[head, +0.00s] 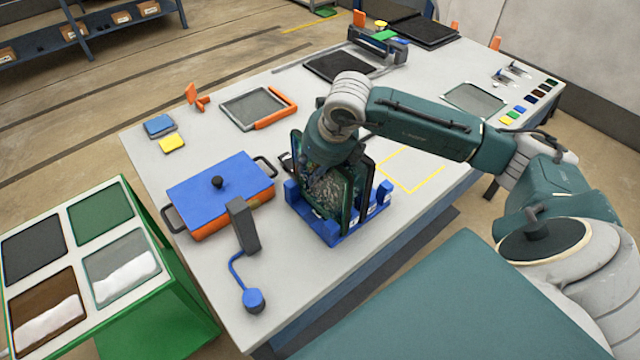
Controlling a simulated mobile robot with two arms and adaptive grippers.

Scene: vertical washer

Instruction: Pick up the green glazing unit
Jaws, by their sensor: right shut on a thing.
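A blue rack (318,232) stands near the table's front edge and holds upright glazing units side by side. The green glazing unit (330,198), with a dark green edge and mottled glass, stands in it, leaning slightly. My right gripper (318,168) reaches down over the rack and is shut on the top of this unit. The fingertips are partly hidden by the wrist and panes. Another dark-edged unit (365,190) stands just to the right in the rack. I cannot tell whether the held unit has left its slot. My left gripper is not in view.
A blue-lidded orange box (220,190) and a grey tool with a blue hose (243,225) lie left of the rack. A yellow outlined square (412,170) on the table is bare. A green stand (150,300) with sample panes is at lower left.

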